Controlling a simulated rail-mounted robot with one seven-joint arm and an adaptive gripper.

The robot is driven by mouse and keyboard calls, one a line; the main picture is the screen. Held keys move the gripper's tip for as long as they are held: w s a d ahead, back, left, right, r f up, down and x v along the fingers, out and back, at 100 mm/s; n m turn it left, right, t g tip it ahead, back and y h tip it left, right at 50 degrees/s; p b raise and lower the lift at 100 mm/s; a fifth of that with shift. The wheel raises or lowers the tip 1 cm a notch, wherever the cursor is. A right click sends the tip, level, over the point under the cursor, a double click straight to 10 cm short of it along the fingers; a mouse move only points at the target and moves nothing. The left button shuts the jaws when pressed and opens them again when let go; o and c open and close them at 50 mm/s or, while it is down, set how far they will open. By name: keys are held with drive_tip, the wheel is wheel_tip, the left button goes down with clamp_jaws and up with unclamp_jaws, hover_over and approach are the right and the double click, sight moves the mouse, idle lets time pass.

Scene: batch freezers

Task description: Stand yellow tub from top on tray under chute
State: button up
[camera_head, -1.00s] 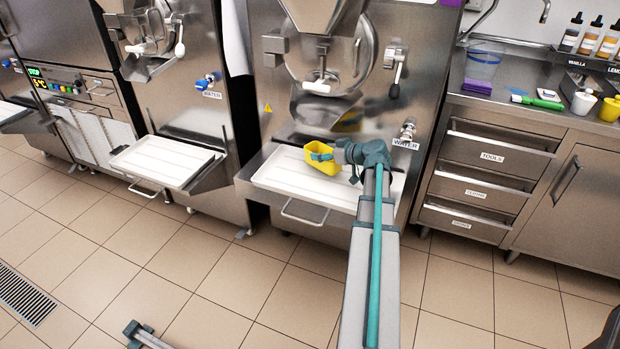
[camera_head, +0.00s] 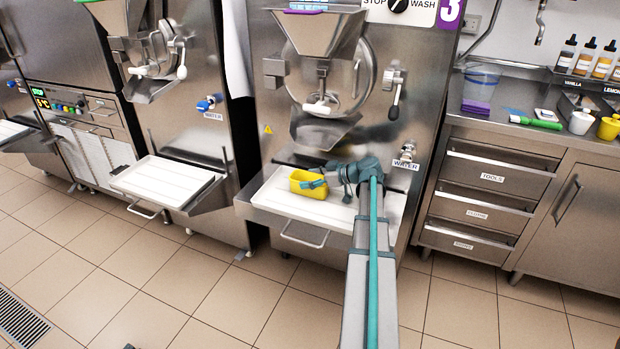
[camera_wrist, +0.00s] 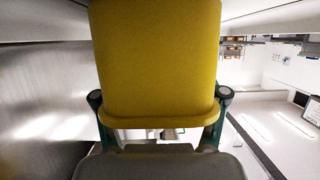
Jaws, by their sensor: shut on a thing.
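The yellow tub (camera_head: 308,188) is at the white tray (camera_head: 271,196) under the chute (camera_head: 325,128) of the right-hand machine. It looks about upright, at the left-middle part of the tray. Whether its base touches the tray I cannot tell. My gripper (camera_head: 317,184) is shut on the tub and reaches it from the right. In the wrist view the tub (camera_wrist: 158,60) fills the upper middle, with its rim toward the bottom of the picture. My gripper's fingers (camera_wrist: 160,112) show on both sides of it, near the rim.
The machine's front panel stands close behind the tray, with a water tap (camera_head: 405,153) at right. A second machine with its own white tray (camera_head: 165,181) is at left. A steel counter (camera_head: 480,122) with drawers, bottles and cups is at right.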

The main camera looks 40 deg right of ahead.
drive_tip(key=shift+f, duration=0.15)
drive_tip(key=o, duration=1.1)
drive_tip(key=shift+o, duration=0.2)
drive_tip(key=shift+r, duration=0.2)
drive_tip(key=shift+s+d, duration=0.1)
drive_tip(key=shift+s, duration=0.05)
drive_tip(key=v, duration=1.1)
drive_tip(key=shift+s+d+r, duration=0.15)
drive_tip(key=shift+s+r, duration=0.1)
